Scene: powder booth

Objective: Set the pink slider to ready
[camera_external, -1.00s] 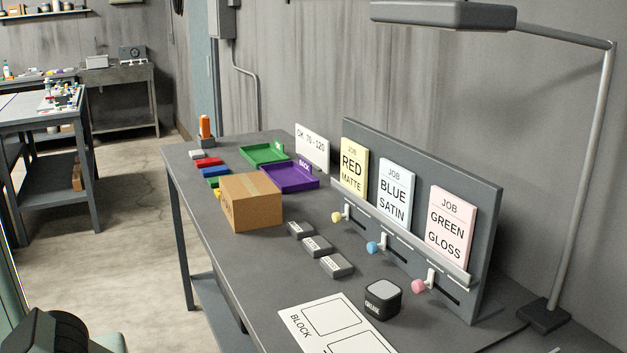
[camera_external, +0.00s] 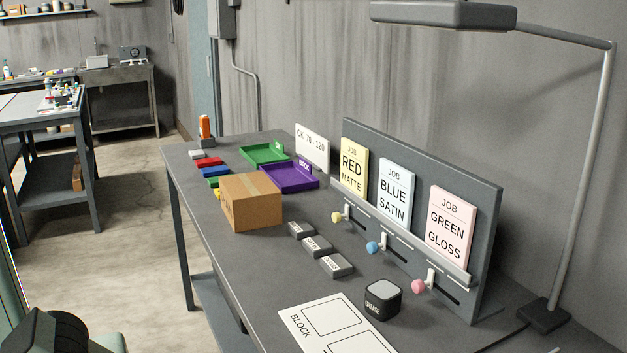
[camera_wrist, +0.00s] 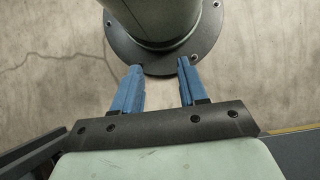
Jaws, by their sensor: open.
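The pink slider (camera_external: 419,286) is a round pink knob on a pale stem. It sits in a dark slot at the right end of the grey upright board (camera_external: 484,218), below the pink GREEN GLOSS card (camera_external: 449,225). A blue slider (camera_external: 373,247) and a yellow slider (camera_external: 337,216) sit in slots further left. No ready mark can be read on the slots. My gripper (camera_wrist: 156,80) shows in the wrist view with two blue fingers apart and nothing between them. It points at the floor beside my base, away from the sliders. The external view does not show my fingers.
A dark block (camera_external: 382,299) and a white BLOCK sheet (camera_external: 335,325) lie in front of the pink slider. Several small grey blocks (camera_external: 317,247) and a cardboard box (camera_external: 251,203) stand further left. A lamp (camera_external: 578,180) rises at the right end of the table (camera_external: 250,290).

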